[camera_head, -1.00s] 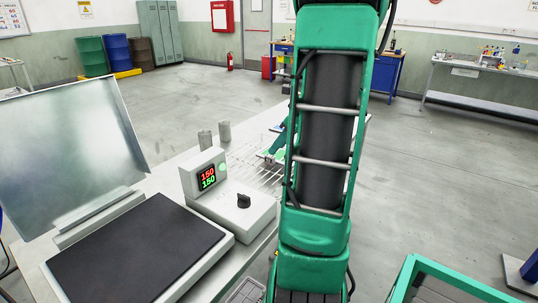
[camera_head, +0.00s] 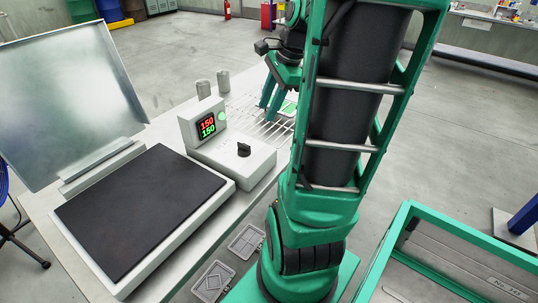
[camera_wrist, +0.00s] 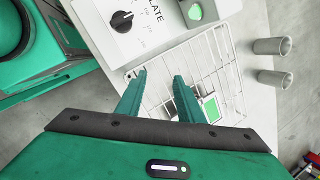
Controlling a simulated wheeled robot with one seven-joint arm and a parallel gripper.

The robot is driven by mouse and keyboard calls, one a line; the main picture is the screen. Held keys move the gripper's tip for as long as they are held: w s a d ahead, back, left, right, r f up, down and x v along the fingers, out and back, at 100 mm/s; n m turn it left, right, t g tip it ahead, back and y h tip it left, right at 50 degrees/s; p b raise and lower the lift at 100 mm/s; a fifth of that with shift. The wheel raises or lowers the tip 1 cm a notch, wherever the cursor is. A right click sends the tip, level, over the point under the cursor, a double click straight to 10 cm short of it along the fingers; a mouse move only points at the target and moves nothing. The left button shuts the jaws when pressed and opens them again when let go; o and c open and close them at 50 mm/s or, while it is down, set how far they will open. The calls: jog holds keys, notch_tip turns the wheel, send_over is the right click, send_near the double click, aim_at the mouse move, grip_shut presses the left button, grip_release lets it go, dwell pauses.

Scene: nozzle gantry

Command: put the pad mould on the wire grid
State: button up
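The wire grid (camera_head: 262,125) lies on the bench behind the hot plate's control box. It also shows in the wrist view (camera_wrist: 230,62). A small metal-framed mould with a bright green face (camera_wrist: 211,108) lies on its bars, and shows as a green patch in the head view (camera_head: 289,107). I cannot tell for sure that it is the pad mould. My gripper (camera_wrist: 158,84) is open and empty over the grid, its fingers apart. The right finger partly hides the mould's left side. My gripper also shows in the head view (camera_head: 268,104).
The hot plate (camera_head: 140,215) has a raised lid (camera_head: 70,95) and a control box (camera_head: 232,150) reading 150. Two metal cylinders (camera_head: 203,88) (camera_head: 223,80) stand beyond the box. Two grey moulds (camera_head: 213,281) (camera_head: 246,241) lie near the bench's front edge. A green-framed bin (camera_head: 375,262) is at lower right.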

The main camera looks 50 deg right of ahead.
jog(key=s+a+n, duration=0.1)
jog(key=a+n, duration=0.1)
jog(key=s+a+f+n+g, duration=0.1)
jog(key=a+n, duration=0.1)
jog(key=n, duration=0.1)
jog(key=s+a+f+n, duration=0.1)
jog(key=a+n, duration=0.1)
jog(key=a, duration=0.1)
jog(key=shift+s+n+g, duration=0.3)
jog(key=shift+s+g, duration=0.1)
jog(key=s+a+f+n+g, duration=0.2)
jog(key=s+a+n, duration=0.4)
jog(key=s+n, duration=0.2)
jog(key=shift+a+f+n+h, duration=0.25)
jog(key=shift+f+n+h, duration=0.05)
jog(key=shift+n, duration=0.6)
jog(key=shift+w+f, duration=0.25)
jog(key=shift+w, duration=0.45)
jog(key=shift+d, duration=0.1)
jog(key=shift+c, duration=0.4)
